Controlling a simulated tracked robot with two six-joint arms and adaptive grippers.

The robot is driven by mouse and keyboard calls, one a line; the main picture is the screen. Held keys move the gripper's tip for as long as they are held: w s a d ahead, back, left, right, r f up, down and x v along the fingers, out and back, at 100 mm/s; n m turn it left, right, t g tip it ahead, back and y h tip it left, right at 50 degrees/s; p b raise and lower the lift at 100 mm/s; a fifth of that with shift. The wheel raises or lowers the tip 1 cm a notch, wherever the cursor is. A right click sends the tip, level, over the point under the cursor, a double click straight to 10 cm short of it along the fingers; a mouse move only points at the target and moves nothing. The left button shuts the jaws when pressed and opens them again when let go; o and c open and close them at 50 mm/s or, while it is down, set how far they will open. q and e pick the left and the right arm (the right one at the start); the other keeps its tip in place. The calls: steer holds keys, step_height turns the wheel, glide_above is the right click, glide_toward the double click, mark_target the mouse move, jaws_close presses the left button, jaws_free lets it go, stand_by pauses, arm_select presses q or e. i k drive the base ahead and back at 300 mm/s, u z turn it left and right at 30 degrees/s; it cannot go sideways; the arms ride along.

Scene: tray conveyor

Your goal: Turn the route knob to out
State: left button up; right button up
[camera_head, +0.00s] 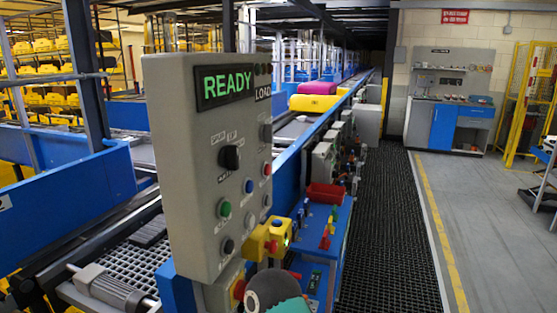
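A grey control panel (180,200) stands upright at the left of centre in the head view. A green READY display (225,85) is lit at its top, with the word LOAD beside it. A large black knob (230,158) sits on the panel's upper face with small labels around it. It looks like the route knob, but the labels and its exact pointing are too small to read surely. Below it are a green button (224,209), a blue button (249,186) and a black control (228,246). Neither of my grippers is in view.
A yellow box with a red button (271,246) sticks out at the panel's lower right. A blue bench (322,240) with a red bin (325,193) stands behind it. A conveyor carries yellow luggage (313,103). The grey floor (480,230) at the right is clear.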

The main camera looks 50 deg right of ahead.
mark_target(228, 157)
steer(key=u, duration=0.55)
steer(key=i, duration=0.15)
steer(key=z, duration=1.5)
steer(key=k, duration=0.9)
steer(key=z, duration=0.2)
steer(key=i, duration=0.9)
steer(key=u, duration=0.2)
steer(key=k, duration=0.95)
steer(key=z, duration=0.2)
steer(key=i, duration=0.55)
